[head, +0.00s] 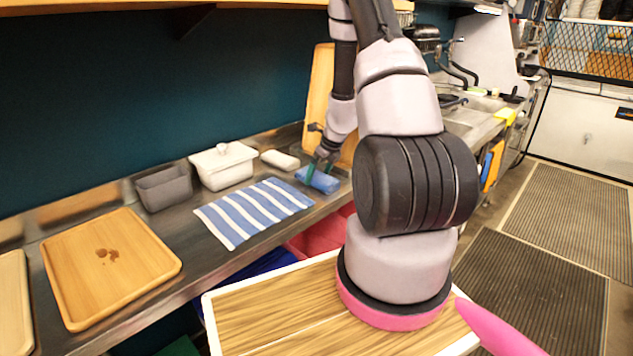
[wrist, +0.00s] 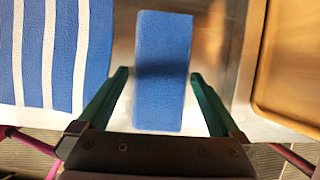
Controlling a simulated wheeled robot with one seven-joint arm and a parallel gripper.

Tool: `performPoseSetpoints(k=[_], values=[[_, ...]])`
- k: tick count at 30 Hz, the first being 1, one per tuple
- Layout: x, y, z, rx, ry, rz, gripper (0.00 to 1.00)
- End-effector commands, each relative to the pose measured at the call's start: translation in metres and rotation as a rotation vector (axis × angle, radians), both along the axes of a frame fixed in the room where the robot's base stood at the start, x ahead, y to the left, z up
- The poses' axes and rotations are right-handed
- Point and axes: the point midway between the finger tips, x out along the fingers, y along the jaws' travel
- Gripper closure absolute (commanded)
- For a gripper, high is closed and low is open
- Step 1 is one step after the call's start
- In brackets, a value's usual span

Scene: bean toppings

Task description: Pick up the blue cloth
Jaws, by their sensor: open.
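The blue cloth (head: 318,180) is a small folded blue block lying on the metal counter, right of a striped towel. In the wrist view the blue cloth (wrist: 162,70) is upright in the picture, with its near end between my fingers. My gripper (head: 322,163) is over the cloth, pointing down. In the wrist view my gripper (wrist: 158,78) is open, with one green finger on each side of the cloth and a gap on both sides. A dark shadow band crosses the cloth. I cannot tell the fingertips' exact height above the counter.
A blue-and-white striped towel (head: 254,210) lies just left of the cloth; it also shows in the wrist view (wrist: 33,55). Behind are a white block (head: 280,160), a white lidded container (head: 223,167) and a grey bin (head: 164,188). A wooden tray (wrist: 290,75) is to the right.

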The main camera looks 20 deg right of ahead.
Motion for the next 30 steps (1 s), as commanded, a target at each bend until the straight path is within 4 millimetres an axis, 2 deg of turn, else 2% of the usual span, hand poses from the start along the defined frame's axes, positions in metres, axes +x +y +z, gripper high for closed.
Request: performPoseSetpoints(k=[3, 9, 10, 14, 15, 16, 17, 25, 30], values=[[0.003, 0.001, -0.008, 0.0, 0.0, 0.0, 0.0], [0.004, 0.002, -0.008, -0.001, -0.002, 0.001, 0.0], [0.004, 0.002, -0.008, 0.0, -0.001, 0.002, 0.04], [0.004, 0.002, -0.008, -0.001, -0.002, 0.001, 0.54], [0.004, 0.002, -0.008, 0.0, -0.001, 0.002, 0.69], [0.004, 0.002, -0.008, -0.001, -0.002, 0.001, 0.69], [0.004, 0.001, -0.008, -0.001, -0.002, 0.001, 0.78], [0.004, 0.001, -0.005, -0.001, -0.002, 0.001, 0.78], [0.004, 0.001, 0.008, -0.001, -0.004, 0.002, 0.78]])
